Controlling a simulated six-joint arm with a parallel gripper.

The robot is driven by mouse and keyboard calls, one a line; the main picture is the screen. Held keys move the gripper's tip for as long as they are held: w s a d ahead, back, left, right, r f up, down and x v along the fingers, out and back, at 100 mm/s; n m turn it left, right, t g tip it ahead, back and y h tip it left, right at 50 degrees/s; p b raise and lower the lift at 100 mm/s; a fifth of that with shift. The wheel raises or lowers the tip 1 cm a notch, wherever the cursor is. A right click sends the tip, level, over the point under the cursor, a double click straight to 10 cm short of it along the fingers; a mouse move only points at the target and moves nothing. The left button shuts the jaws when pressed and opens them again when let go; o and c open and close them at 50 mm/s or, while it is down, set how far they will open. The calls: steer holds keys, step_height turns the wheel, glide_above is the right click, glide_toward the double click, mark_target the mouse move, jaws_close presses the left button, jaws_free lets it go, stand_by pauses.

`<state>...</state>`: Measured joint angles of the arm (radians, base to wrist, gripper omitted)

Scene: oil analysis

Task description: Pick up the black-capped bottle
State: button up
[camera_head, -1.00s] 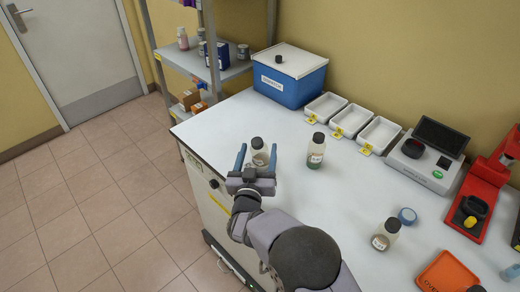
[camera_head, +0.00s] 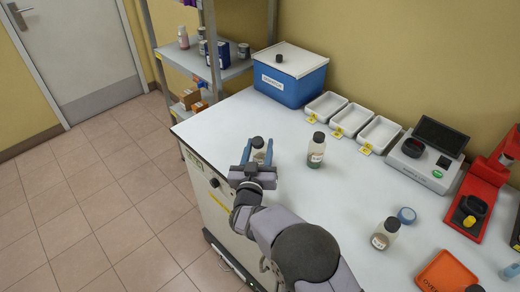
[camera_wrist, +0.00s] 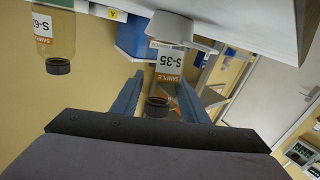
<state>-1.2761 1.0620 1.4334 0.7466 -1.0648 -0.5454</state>
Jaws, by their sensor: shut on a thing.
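A black-capped bottle (camera_head: 258,155) stands near the left end of the white bench, with my gripper (camera_head: 258,152) shut around it. In the wrist view, which looks upside down, this bottle (camera_wrist: 168,66) has a label reading S-35, and its dark cap (camera_wrist: 157,106) sits between the two blue fingers. My gripper (camera_wrist: 160,92) hides part of it. I cannot tell whether its base is clear of the bench. A second black-capped bottle (camera_head: 316,150) stands to the right, and it also shows in the wrist view (camera_wrist: 53,35).
A blue lidded box (camera_head: 290,82) and several white trays (camera_head: 351,120) line the back of the bench (camera_head: 220,122). A shelf stands behind left.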

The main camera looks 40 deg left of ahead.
step_height(320, 180, up, 10)
steer(key=shift+b, duration=0.95)
steer(key=shift+w+d+r+m+g+h+p, duration=0.1)
steer(key=shift+w+r+m+g+h+p, duration=0.25)
steer(key=shift+w+r+m+g+h, duration=0.25)
steer(key=shift+g, duration=0.5)
steer(key=shift+w+a+f, duration=0.1)
steer(key=shift+f, duration=2.25)
steer(key=shift+a+f, duration=0.1)
steer(key=shift+f, duration=2.25)
steer(key=shift+f, duration=0.6)
steer(key=o, duration=1.2)
steer(key=shift+o, duration=0.2)
